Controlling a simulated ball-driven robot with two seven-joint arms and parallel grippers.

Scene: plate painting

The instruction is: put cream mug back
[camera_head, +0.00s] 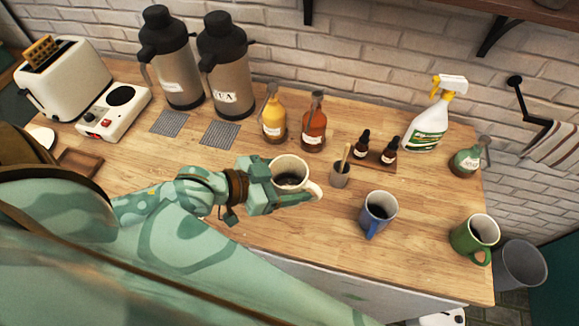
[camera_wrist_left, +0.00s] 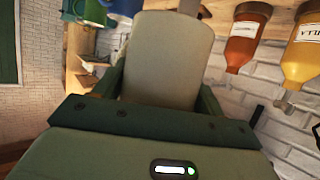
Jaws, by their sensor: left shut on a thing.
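The cream mug (camera_head: 289,166) holds dark liquid and stands near the middle of the counter in the head view, its handle toward the lower right. My left gripper (camera_head: 284,198) reaches in from the left and is shut on the mug, with a finger along its near side. In the left wrist view the cream mug (camera_wrist_left: 167,58) fills the space between the fingers of my left gripper (camera_wrist_left: 160,95). I cannot tell whether the mug's base touches the counter. My right gripper is not in view.
A small stirrer cup (camera_head: 340,175) stands just right of the mug. A blue mug (camera_head: 378,212) and a green mug (camera_head: 474,238) stand further right. Yellow (camera_head: 273,118) and red (camera_head: 313,128) bottles stand behind. Bare wooden counter (camera_head: 270,236) lies in front.

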